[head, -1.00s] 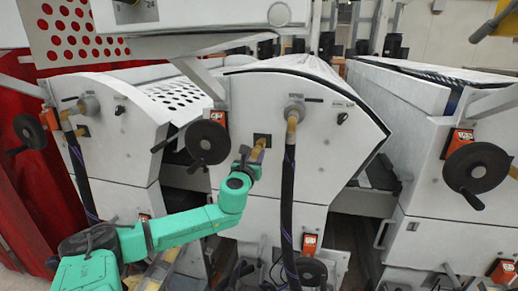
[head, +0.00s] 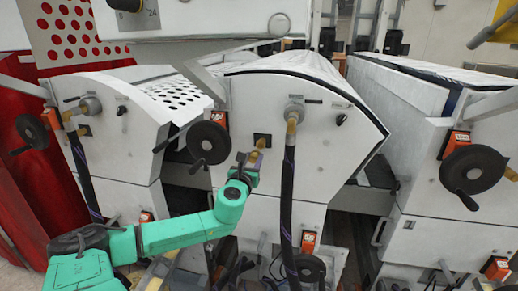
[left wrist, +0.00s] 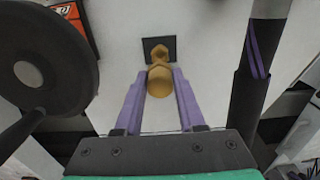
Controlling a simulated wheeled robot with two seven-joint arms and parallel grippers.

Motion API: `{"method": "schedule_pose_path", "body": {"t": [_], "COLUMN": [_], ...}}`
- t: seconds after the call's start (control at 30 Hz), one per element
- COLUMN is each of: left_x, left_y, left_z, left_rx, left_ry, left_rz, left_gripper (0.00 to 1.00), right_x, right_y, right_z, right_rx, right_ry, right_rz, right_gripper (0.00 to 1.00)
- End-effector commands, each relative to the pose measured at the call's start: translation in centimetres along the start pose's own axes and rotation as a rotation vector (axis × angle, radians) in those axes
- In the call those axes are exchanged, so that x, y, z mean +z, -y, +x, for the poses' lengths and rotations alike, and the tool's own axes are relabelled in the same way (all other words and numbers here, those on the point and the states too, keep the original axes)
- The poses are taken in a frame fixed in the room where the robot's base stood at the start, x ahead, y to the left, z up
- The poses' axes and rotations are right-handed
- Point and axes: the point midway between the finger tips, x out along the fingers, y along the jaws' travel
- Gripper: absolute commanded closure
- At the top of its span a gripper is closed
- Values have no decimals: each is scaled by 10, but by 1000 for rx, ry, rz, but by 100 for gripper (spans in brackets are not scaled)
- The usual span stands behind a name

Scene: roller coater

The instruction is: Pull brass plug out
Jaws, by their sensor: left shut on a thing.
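The brass plug (head: 255,155) is at a small dark square plate on the front of the middle white machine. In the left wrist view the plug (left wrist: 160,88) shows as a rounded brass end, in line with a brass nut (left wrist: 158,53) at the dark plate. My left gripper (head: 248,163) is in front of and slightly below the plate. In the left wrist view its two purple fingers (left wrist: 163,76) are shut on the plug, one on each side. I cannot tell whether the plug is still seated in the fitting. My right gripper is not in view.
A black hose (head: 288,190) hangs from a brass elbow just right of the gripper. A black handwheel (head: 208,143) sticks out on the left, with an orange label (left wrist: 75,25) near it. More white machines stand on both sides.

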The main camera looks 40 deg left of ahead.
Motion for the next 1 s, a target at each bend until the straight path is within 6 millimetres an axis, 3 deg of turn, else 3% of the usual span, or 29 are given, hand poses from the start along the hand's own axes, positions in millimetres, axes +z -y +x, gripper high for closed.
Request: {"method": "schedule_pose_path", "body": {"t": [0.5, 0.83, 0.93, 1.0], "left_x": [3, -1, -15, -36], "left_y": [0, 0, 4, 10], "left_z": [-27, -30, -36, -47], "left_rx": [0, 0, -10, -28], "left_ry": [-2, 0, -3, -5], "left_rz": [-2, 0, 0, -1], "left_gripper": [100, 100, 100, 100], "right_x": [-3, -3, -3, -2], "right_y": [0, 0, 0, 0], "right_z": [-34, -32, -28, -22], "right_rx": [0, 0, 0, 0], "right_ry": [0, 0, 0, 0], "right_rz": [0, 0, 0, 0], "right_gripper": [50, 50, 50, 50]}}
